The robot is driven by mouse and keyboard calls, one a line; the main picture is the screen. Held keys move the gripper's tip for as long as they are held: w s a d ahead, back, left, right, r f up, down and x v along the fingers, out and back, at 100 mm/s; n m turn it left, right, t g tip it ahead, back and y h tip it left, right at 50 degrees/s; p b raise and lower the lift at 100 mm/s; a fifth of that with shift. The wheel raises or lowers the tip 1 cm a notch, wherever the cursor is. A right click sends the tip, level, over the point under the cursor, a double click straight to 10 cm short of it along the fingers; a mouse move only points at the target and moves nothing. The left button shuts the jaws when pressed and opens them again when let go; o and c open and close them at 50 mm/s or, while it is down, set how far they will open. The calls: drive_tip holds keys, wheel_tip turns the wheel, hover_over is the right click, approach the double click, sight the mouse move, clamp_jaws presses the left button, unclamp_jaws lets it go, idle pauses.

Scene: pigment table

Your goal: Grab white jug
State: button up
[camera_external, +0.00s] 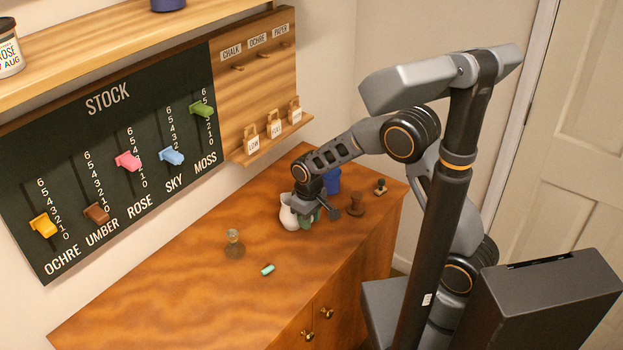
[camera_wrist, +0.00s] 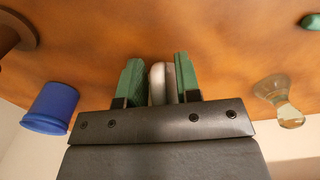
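The white jug (camera_external: 289,214) stands on the wooden table, partly hidden by my gripper at its right side. My gripper (camera_external: 308,216) is low over the table, right at the jug. In the wrist view, my gripper's green fingers (camera_wrist: 161,80) are apart, with a narrow pale part of the white jug (camera_wrist: 159,84) between them. The rest of the jug is hidden in that view.
A blue cup (camera_external: 332,179) stands close behind my gripper, with a brown spool-like object (camera_external: 356,205) and a small stamp-like object (camera_external: 380,187) to the right. The table's left part (camera_external: 150,310) is clear.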

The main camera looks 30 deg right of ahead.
clamp_jaws()
drive_tip(key=shift+r, duration=0.3)
idle(0.4)
